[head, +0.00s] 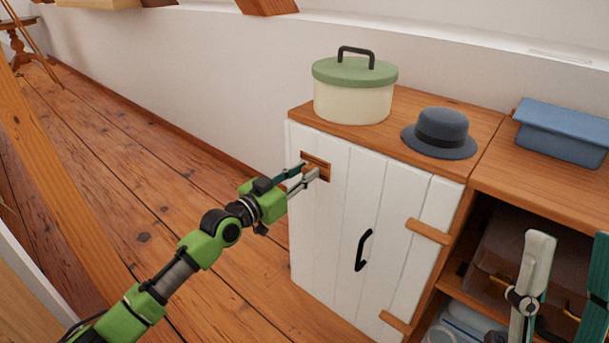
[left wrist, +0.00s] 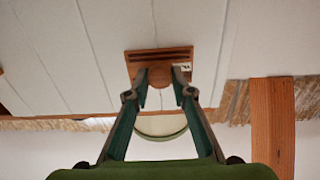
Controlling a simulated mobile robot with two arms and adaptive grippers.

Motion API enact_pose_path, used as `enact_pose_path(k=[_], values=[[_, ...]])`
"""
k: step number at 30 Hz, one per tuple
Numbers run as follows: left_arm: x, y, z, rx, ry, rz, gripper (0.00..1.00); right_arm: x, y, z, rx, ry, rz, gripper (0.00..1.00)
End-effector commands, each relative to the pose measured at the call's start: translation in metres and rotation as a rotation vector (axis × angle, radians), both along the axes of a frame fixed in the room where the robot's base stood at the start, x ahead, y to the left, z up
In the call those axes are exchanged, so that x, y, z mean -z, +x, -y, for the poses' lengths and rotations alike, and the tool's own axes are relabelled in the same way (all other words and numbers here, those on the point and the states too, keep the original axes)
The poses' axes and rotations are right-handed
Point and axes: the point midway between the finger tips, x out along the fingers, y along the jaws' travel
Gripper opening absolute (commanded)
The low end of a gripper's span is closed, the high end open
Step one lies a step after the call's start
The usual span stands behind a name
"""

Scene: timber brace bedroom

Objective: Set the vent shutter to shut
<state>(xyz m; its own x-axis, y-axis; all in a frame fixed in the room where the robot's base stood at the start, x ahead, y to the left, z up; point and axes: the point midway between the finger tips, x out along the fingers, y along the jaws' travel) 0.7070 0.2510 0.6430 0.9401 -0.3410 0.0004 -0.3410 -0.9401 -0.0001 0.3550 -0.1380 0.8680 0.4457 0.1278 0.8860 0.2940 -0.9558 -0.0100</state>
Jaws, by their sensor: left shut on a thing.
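The vent shutter (head: 318,160) is a small wooden plate set high in the white cabinet door (head: 337,205). In the left wrist view the plate (left wrist: 150,56) shows two dark slots, a round wooden knob (left wrist: 160,75) and a small pale label at its right end. My left gripper (head: 306,172) is at the plate, shut on the knob, with one finger on each side of it; the fingers also show in the left wrist view (left wrist: 162,92). My right gripper (head: 571,240) is at the lower right, open, its fingers pointing up, away from the shutter.
A cream pot with a green lid (head: 354,88) and a blue-grey hat (head: 440,133) stand on the cabinet top. A blue box (head: 564,131) is on the adjoining shelf unit. The door has a black handle (head: 364,250). The plank floor (head: 150,170) left of the cabinet is clear.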

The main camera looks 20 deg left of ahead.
Motion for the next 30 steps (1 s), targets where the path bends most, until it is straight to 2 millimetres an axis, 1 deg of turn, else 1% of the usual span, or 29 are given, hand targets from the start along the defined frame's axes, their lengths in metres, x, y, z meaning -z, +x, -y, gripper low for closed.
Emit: enact_pose_path(k=[4,5,6,16,20,23,30], values=[[0.000,0.000,0.000,0.000,-0.001,0.000,0.00,0.000,0.000,0.000,0.000,0.000,-0.001,0.40],[0.000,0.000,0.000,0.000,-0.001,0.000,0.30,0.000,0.000,0.000,0.000,0.000,-0.001,0.40],[0.000,0.000,0.000,0.000,-0.001,0.000,0.39,0.000,0.000,0.000,0.000,-0.001,-0.002,0.40],[0.000,0.000,0.000,0.000,0.000,0.000,0.39,0.000,0.001,0.000,0.000,-0.001,-0.004,0.40],[0.002,-0.006,-0.002,0.000,0.000,-0.003,0.39,0.001,0.001,0.000,0.000,-0.001,-0.005,0.40],[0.002,-0.017,-0.007,-0.001,0.001,-0.003,0.39,0.001,0.001,0.000,0.000,-0.001,-0.005,0.40],[0.002,-0.057,-0.020,0.001,0.004,-0.004,0.39,0.000,0.001,0.000,0.000,-0.001,-0.004,0.40]])
